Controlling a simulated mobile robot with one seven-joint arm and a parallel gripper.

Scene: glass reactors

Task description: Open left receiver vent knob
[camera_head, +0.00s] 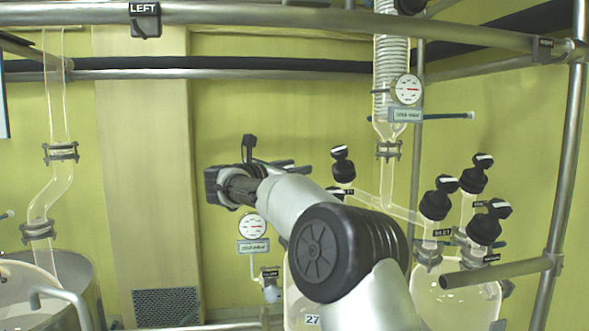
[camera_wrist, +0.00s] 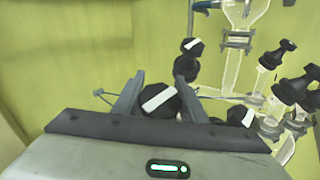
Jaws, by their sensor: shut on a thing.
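A black knob with a white stripe (camera_wrist: 158,98) sits between the two fingers of my gripper (camera_wrist: 160,88) in the wrist view. The fingers are shut on it, one at each side. The stripe runs at a slant, rising to the right. No label for this knob is readable, so I cannot confirm from the pictures that it is the left receiver vent knob. In the head view my gripper (camera_head: 228,187) is at centre left, above a round gauge (camera_head: 252,226). The held knob is hidden there by my gripper and arm.
Another black knob (camera_wrist: 192,45) stands just beyond my right finger, and one (camera_wrist: 240,116) is to its right. More black knobs (camera_head: 437,203) top the glassware at right. A metal rail (camera_head: 330,25) crosses above. The green wall left of my gripper is mostly clear.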

